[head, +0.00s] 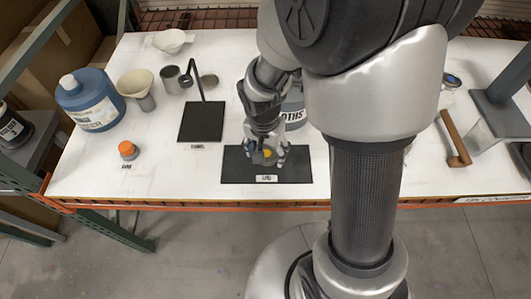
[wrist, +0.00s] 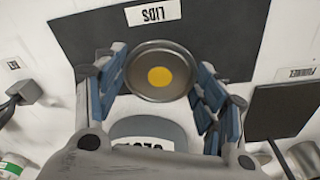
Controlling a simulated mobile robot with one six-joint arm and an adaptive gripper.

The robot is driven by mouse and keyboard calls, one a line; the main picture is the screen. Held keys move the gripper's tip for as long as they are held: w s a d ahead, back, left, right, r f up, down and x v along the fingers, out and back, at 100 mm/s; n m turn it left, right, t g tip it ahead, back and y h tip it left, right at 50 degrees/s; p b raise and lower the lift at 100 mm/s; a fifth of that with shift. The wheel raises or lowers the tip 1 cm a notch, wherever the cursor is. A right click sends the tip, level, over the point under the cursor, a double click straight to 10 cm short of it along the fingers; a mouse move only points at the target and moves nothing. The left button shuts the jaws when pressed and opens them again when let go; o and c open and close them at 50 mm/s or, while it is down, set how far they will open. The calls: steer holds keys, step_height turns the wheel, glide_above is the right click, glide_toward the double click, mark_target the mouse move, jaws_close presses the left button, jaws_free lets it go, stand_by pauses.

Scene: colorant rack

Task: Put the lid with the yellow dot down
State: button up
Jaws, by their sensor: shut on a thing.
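My gripper (head: 266,154) is shut on the round metal lid (wrist: 138,71). The lid's yellow dot (wrist: 159,77) faces the wrist camera and also shows in the head view (head: 267,154). The blue-grey fingers (wrist: 160,88) stand on both sides of the lid's rim. The lid is over the dark mat labelled LIDS (head: 236,171), which fills the upper middle of the wrist view (wrist: 95,38). I cannot tell whether the lid touches the mat. In the head view my gripper hides much of the lid.
A grey container with a partly hidden label (head: 294,115) stands just behind my gripper. A black square pad with an upright rod (head: 198,125) is to the left. The table's front edge is close to the mat.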

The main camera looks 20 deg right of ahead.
mark_target(266, 154)
steer(key=shift+f+b, duration=0.35)
steer(key=shift+f, duration=1.15)
steer(key=shift+f, duration=0.1)
steer(key=o, duration=0.7)
steer(key=s+r+n+t+p, duration=0.1)
steer(key=s+r+p, duration=0.1)
steer(key=r, duration=0.8)
steer(key=s+r+n+p, duration=0.2)
steer(key=s+r, duration=0.1)
steer(key=r, duration=0.7)
steer(key=s+r+n+t, duration=0.2)
steer(key=s+r+n, duration=0.3)
steer(key=s, duration=0.5)
step_height(266, 154, up, 2)
steer(key=shift+d+r+t+y, duration=0.1)
steer(key=shift+d+t+y, duration=0.1)
steer(key=shift+t+y, duration=0.15)
